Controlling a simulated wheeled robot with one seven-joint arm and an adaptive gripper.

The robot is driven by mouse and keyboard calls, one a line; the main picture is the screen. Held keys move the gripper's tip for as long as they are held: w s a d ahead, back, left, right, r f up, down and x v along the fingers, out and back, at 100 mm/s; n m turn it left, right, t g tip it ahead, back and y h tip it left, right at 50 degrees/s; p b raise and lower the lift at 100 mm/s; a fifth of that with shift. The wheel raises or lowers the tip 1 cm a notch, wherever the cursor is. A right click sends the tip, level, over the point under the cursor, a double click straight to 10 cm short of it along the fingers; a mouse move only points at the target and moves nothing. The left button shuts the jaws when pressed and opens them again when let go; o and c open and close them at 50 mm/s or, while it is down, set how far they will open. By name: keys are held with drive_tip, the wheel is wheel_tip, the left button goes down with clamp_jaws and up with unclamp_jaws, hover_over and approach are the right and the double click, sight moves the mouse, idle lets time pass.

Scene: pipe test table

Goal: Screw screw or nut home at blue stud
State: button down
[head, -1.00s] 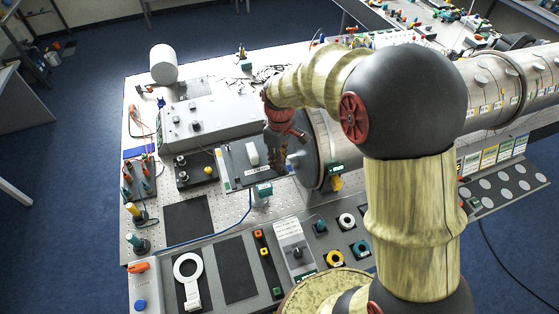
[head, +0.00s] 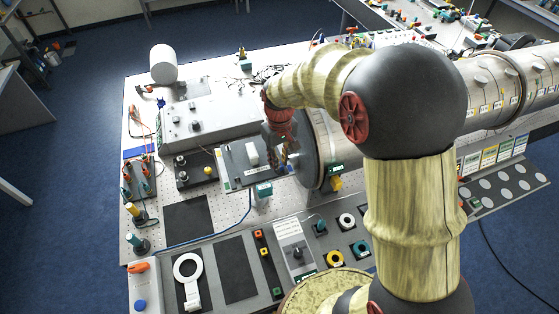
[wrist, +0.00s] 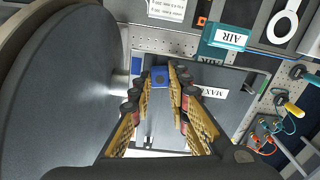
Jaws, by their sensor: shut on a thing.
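My gripper (wrist: 163,85) is shut on a small blue square piece (wrist: 160,77) with a dark round spot in its middle, held between the fingertips. I take it for the nut or screw head at the blue stud; the stud's shaft cannot be made out. The large grey pipe end plate (wrist: 65,80) stands just left of the fingers in the wrist view. In the head view my gripper (head: 279,157) hangs in front of the pipe's end plate (head: 318,150), and the blue piece is hidden.
A teal block marked AIR (wrist: 228,36) stands close beyond the fingers. A grey panel with a white label (wrist: 210,91) lies behind them. A grey instrument box (head: 210,113) stands to the left. Black pads and several knobs cover the table's front.

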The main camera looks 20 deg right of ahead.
drive_tip(key=m, duration=0.5)
drive_tip(key=shift+m, duration=0.8)
drive_tip(key=m, duration=0.3)
drive_tip(key=shift+m, duration=0.3)
drive_tip(key=m, duration=0.4)
drive_tip(key=c, duration=1.6)
unclamp_jaws()
